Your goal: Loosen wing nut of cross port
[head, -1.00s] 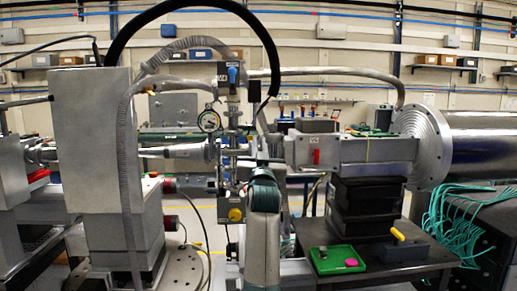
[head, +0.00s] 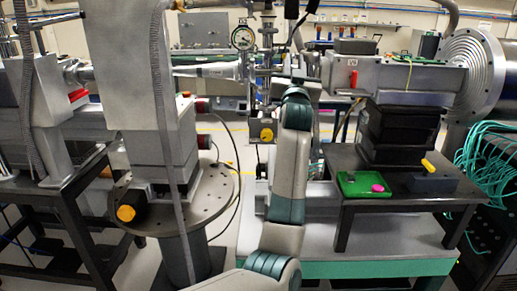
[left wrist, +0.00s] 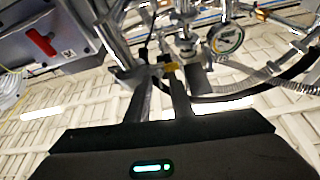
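The cross port stands on the vertical vacuum column (head: 264,72) left of centre in the head view, partly hidden behind my arm. My left gripper (head: 282,82) is up close to it, seen from behind. In the left wrist view my left gripper's two dark fingers (left wrist: 161,80) stand a little apart and reach up to the metal fittings. A small yellow-brass piece (left wrist: 168,69), maybe the wing nut, shows right at the fingertips. I cannot tell whether the fingers touch it or grip it. My right gripper is not in view.
A round pressure gauge (head: 243,38) is beside the column; it also shows in the left wrist view (left wrist: 226,38). A yellow knob (head: 266,134) sits below. A green tray (head: 362,188) with a pink item rests on the dark table at right. Hoses and cables hang nearby.

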